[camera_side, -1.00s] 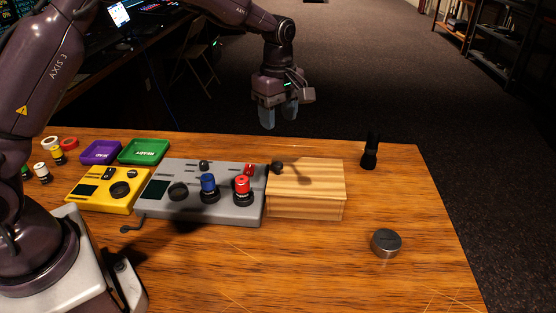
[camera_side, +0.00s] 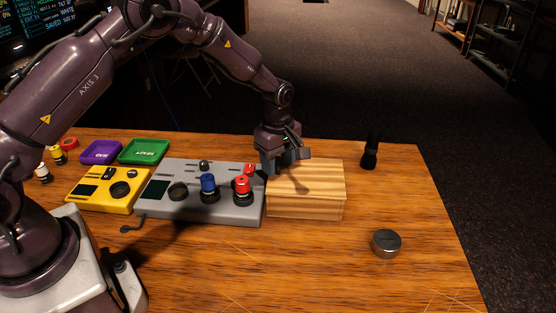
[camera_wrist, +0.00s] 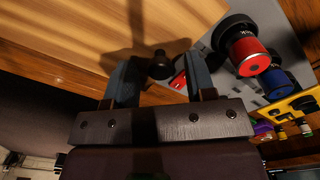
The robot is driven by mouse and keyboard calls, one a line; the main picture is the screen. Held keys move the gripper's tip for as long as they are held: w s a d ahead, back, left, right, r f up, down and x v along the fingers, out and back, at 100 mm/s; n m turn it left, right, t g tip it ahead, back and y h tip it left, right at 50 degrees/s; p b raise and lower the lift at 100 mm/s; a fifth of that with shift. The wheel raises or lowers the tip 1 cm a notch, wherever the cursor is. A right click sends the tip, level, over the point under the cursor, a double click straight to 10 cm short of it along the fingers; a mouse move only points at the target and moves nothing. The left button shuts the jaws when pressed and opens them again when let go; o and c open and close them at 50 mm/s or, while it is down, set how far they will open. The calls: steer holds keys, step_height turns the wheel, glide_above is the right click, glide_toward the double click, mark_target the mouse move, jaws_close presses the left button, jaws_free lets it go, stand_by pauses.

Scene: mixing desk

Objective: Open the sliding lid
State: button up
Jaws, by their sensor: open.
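The wooden box (camera_side: 304,210) sits on the table with a flat striped lid (camera_side: 318,180) covering its top. In the wrist view the lid (camera_wrist: 60,35) fills the upper left, and a dark round knob (camera_wrist: 160,66) stands near its edge. My gripper (camera_side: 281,164) is low over the left end of the lid. Its two blue-grey fingers are apart, and in the wrist view the knob shows between the fingertips (camera_wrist: 163,62). I cannot tell whether either finger touches it. In the side view the gripper hides the knob.
A grey console (camera_side: 230,207) with blue (camera_side: 208,184) and red (camera_side: 242,186) knobs stands directly left of the box. A yellow device (camera_side: 98,200), a purple tray (camera_side: 100,152) and a green tray (camera_side: 144,151) are farther left. A black upright object (camera_side: 370,152) and a metal puck (camera_side: 386,242) stand right.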

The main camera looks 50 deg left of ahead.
mark_target(328, 176)
jaws_close()
steer(key=w+d, duration=0.8)
steer(key=shift+w+d, duration=0.15)
steer(key=shift+w, duration=0.1)
jaws_free()
steer(key=shift+r, duration=0.1)
step_height(328, 176, up, 13)
stand_by(0.5)
